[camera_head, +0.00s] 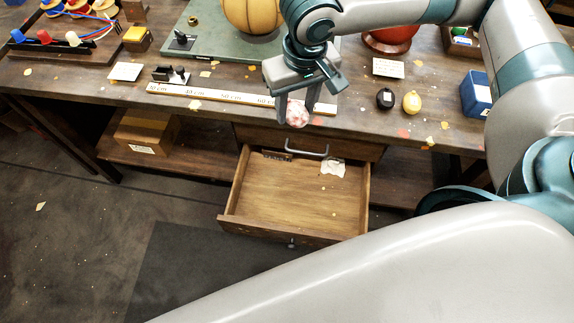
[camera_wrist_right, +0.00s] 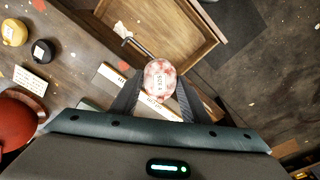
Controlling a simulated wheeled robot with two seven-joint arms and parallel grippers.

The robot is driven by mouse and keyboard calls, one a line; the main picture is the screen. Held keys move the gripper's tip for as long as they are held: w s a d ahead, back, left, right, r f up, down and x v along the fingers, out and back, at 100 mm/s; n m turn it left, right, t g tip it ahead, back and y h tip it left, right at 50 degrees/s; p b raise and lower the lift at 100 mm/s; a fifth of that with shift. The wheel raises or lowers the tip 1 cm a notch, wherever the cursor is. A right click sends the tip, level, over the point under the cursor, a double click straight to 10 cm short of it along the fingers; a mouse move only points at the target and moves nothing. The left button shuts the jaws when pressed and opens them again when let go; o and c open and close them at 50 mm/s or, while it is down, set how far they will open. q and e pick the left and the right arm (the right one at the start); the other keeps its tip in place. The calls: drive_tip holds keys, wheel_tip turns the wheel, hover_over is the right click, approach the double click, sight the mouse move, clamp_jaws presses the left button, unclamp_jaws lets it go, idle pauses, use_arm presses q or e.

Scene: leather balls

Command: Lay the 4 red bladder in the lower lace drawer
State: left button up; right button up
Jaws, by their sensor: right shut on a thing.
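My right gripper (camera_head: 297,108) is shut on a small round red-and-white mottled bladder (camera_head: 297,113), holding it in the air past the bench's front edge. In the wrist view the bladder (camera_wrist_right: 159,79) sits between the fingertips (camera_wrist_right: 158,92), with small print on it too blurred to read. Below and in front, the lower drawer (camera_head: 235,190) is pulled out, with a crumpled cream piece (camera_head: 333,167) at its back right and most of its floor bare. My left gripper is not in view.
A closed upper drawer with a bar handle (camera_head: 308,151) is just above the open one. A ruler (camera_head: 210,96) lies along the bench edge. A black item (camera_head: 385,98) and a yellow item (camera_head: 411,102) stand right of the gripper. A cardboard box (camera_head: 146,132) is on the lower shelf.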

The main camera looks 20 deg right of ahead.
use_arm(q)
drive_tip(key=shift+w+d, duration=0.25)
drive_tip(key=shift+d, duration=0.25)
use_arm(e)
drive_tip(key=shift+d, duration=0.15)
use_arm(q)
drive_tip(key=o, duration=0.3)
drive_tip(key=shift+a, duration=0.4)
use_arm(e)
drive_tip(key=shift+w+a+f+n, duration=0.1)
drive_tip(key=shift+a+f+n, duration=0.2)
drive_tip(key=shift+f, duration=0.15)
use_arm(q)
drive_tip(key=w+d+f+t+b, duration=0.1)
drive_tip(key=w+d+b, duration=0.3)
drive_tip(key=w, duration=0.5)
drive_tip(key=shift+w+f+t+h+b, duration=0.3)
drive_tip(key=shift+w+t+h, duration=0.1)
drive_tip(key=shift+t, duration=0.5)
use_arm(e)
drive_tip(key=s+a+f+n, duration=0.1)
drive_tip(key=a+f+n, duration=0.2)
drive_tip(key=f+n, duration=0.5)
drive_tip(key=s+a+f+n+g+y, duration=0.1)
drive_tip(key=a+f+n, duration=0.3)
drive_tip(key=f+n, duration=0.5)
wheel_tip(320, 180, down, 12)
drive_tip(key=shift+r+n, duration=0.15)
drive_tip(key=shift+n, duration=0.15)
